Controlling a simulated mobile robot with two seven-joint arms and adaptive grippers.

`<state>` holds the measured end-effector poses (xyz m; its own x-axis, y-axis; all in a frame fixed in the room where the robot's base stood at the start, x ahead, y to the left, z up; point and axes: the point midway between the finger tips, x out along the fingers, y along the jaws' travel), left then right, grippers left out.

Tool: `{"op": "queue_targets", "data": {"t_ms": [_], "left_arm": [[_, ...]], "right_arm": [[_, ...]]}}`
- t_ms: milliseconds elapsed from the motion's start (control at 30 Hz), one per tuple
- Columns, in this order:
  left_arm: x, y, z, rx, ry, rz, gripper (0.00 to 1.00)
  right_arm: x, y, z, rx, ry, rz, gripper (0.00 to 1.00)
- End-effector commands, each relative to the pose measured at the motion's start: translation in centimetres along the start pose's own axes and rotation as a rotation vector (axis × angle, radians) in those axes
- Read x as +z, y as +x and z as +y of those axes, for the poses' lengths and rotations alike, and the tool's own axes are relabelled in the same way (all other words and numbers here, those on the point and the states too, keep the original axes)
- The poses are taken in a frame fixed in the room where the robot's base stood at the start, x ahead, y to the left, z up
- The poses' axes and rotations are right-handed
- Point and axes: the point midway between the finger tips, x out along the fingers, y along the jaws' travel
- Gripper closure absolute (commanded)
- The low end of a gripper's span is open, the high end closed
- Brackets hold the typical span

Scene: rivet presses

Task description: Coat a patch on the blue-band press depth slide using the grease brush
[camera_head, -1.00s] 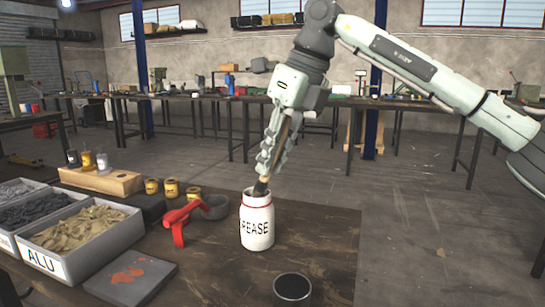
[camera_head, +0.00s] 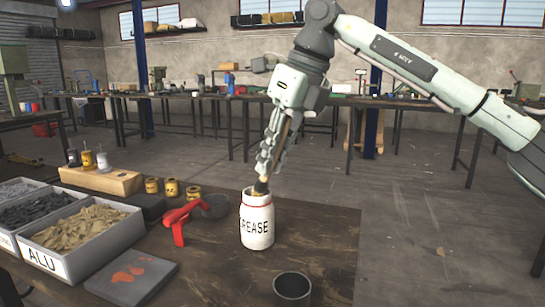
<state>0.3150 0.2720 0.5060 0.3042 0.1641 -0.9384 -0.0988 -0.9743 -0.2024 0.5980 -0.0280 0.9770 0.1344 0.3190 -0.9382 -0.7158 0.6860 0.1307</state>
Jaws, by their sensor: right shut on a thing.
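A white grease jar (camera_head: 257,226) with a red rim line stands upright on the dark workbench. My right gripper (camera_head: 268,165) is above it, pointing down, shut on the grease brush (camera_head: 262,186). The brush's dark lower end is at the jar's mouth, and its tip is hidden by the jar rim. I cannot make out a blue-band press or its depth slide in this view. My left gripper is not in view.
A dark open cup (camera_head: 292,288) stands in front. Grey bins (camera_head: 98,250) of parts and a grey plate (camera_head: 132,277) with orange marks are at left. The bench right of the jar is clear.

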Motion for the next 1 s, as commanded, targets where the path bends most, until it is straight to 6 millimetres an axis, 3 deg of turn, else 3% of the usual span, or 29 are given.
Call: {"op": "queue_targets", "data": {"t_ms": [267,1000], "left_arm": [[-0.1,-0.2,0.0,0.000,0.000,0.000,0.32],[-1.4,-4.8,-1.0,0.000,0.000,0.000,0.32]], "right_arm": [[-0.1,0.1,0.0,0.001,0.001,0.008,1.00],[1.9,-5.6,0.8,0.001,0.000,0.003,1.00]]}}
